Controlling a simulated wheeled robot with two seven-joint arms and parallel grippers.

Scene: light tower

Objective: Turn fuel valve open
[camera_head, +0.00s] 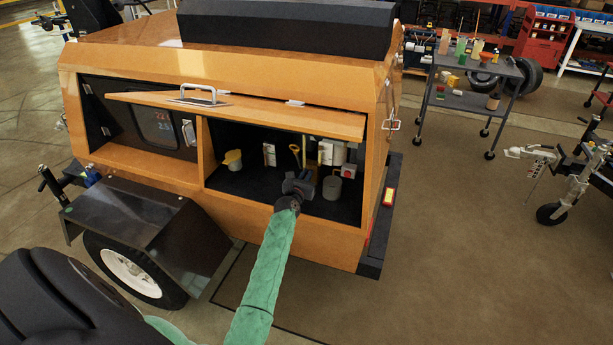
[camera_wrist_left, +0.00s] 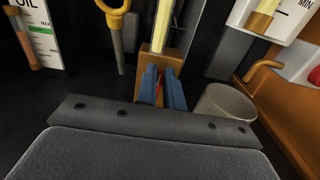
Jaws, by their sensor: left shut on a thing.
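My left gripper (camera_head: 298,180) reaches into the open side compartment of the orange trailer unit (camera_head: 225,75). In the left wrist view its two blue fingers (camera_wrist_left: 162,90) are closed on a small red piece (camera_wrist_left: 160,92), which looks like the fuel valve's handle. Only a sliver of that piece shows between the fingers, so its turn angle cannot be told. A brass-coloured block (camera_wrist_left: 154,62) with a pale yellow tube stands right behind the fingers. In the head view, the gripper hides the valve. My right gripper is not in view.
A grey cylinder (camera_wrist_left: 225,103) stands right of the fingers, with a bent copper pipe (camera_wrist_left: 264,66) beyond. A yellow-ringed dipstick (camera_wrist_left: 116,40) and an OIL gauge (camera_wrist_left: 42,38) are at left. The raised orange door (camera_head: 250,112) overhangs the compartment.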

